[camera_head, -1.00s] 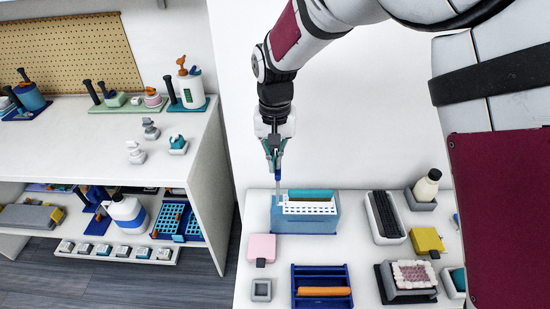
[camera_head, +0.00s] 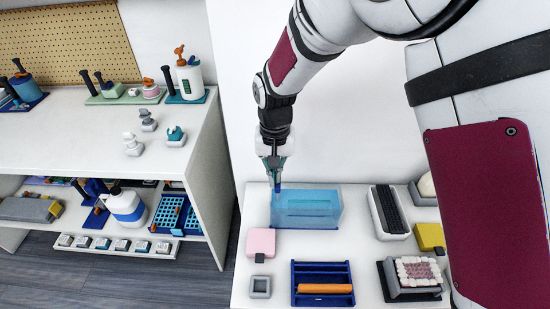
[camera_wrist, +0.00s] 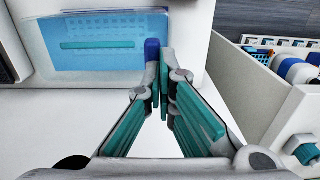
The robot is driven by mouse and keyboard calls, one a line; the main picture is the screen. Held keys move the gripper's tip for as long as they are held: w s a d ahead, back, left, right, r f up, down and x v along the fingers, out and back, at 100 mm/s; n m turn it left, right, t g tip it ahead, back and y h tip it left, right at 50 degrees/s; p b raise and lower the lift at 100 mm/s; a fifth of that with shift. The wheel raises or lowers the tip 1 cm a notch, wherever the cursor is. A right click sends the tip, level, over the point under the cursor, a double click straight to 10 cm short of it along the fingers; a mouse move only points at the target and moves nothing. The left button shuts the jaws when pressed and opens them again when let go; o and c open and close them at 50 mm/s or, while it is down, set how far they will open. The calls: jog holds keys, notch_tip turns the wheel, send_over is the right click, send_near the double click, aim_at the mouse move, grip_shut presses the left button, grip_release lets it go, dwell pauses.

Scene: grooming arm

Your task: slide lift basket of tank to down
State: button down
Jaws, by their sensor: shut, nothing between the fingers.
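The tank (camera_head: 318,209) is a translucent blue box at the back of the white table. Its white lift basket does not stand out above the rim; only a teal strip (camera_head: 310,204) shows inside. The tank also shows in the wrist view (camera_wrist: 95,30), with the teal bar across it. My gripper (camera_head: 277,180) is shut over the tank's left end, right by a dark blue upright handle (camera_head: 276,193). In the wrist view the fingertips (camera_wrist: 160,50) are at the blue handle tip (camera_wrist: 152,48); I cannot tell whether they touch it.
In front of the tank are a pink block (camera_head: 261,242), a small grey frame (camera_head: 260,287) and a blue rack (camera_head: 322,271) with an orange bar. A black-topped grey tray (camera_head: 390,211) stands to the right. A white shelf (camera_head: 213,170) is at the left.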

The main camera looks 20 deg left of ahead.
notch_tip(320, 180, up, 12)
dwell(0.4)
dwell(0.3)
jog(key=s+d+r+m+t, duration=0.1)
jog(key=s+d+r, duration=0.1)
jog(key=d+r, duration=0.55)
jog(key=s+d+r+t, duration=0.1)
jog(key=s+d+r, duration=0.25)
jog(key=d, duration=0.75)
jog(key=s+d+m+t, duration=0.2)
jog(key=s+d, duration=1.2)
jog(key=shift+s+d+r+t, duration=0.3)
jog(key=shift+s+r+t, duration=0.05)
jog(key=shift+r+t, duration=0.1)
